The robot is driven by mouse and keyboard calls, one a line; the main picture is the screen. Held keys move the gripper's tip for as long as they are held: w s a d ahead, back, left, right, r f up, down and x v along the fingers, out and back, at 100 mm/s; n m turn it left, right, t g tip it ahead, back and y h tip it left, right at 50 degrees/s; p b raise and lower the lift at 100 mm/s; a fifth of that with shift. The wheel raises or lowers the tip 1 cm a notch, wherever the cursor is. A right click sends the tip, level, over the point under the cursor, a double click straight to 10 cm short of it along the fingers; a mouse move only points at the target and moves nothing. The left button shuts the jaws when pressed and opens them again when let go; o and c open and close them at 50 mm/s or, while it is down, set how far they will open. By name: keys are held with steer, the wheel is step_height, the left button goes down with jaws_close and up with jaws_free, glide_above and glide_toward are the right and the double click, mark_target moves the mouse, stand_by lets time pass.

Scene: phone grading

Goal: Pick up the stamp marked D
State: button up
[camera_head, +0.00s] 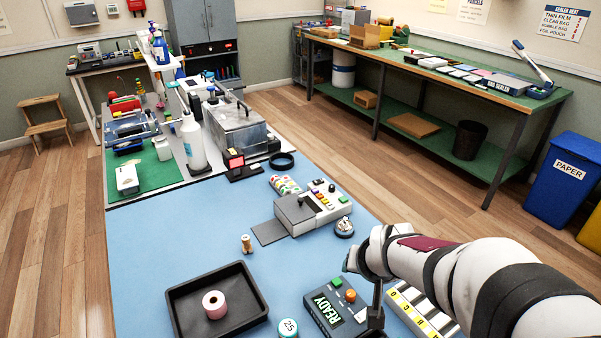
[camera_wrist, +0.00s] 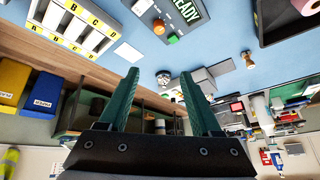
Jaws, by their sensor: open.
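A small wooden-handled piece, shaped like a stamp (camera_head: 247,244), stands on the blue mat behind the black tray; it also shows at the right in the wrist view (camera_wrist: 247,60). No letter D is legible on it. My gripper (camera_wrist: 160,72) is open and empty between its two green fingers. In the head view my gripper (camera_head: 351,262) is above the mat, right of the wooden piece and apart from it. No other stamp with a readable D is clear in either view.
A black tray (camera_head: 178,298) holds a pink roll (camera_head: 214,304). A READY device (camera_head: 322,309) and a rack labelled with letters including B, C and D (camera_wrist: 44,17) lie near my arm. A grey keyed machine (camera_head: 312,204) stands farther back.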

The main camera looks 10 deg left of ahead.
steer(key=w+a+f+n+t+y, duration=0.2)
steer(key=w+a+f+n, duration=0.15)
steer(key=w+a, duration=0.45)
steer(key=n+t+y, duration=0.3)
steer(key=n+y, duration=0.2)
steer(key=y, duration=0.2)
glide_toward(246, 239)
steer(key=w+a, duration=0.1)
steer(key=w, duration=0.1)
steer(key=shift+w+a, duration=0.35)
steer(key=shift+n, duration=0.25)
steer(key=x, duration=0.5)
steer(key=f+x, duration=0.1)
steer(key=x, duration=0.1)
steer(key=shift+a, duration=0.4)
jaws_close()
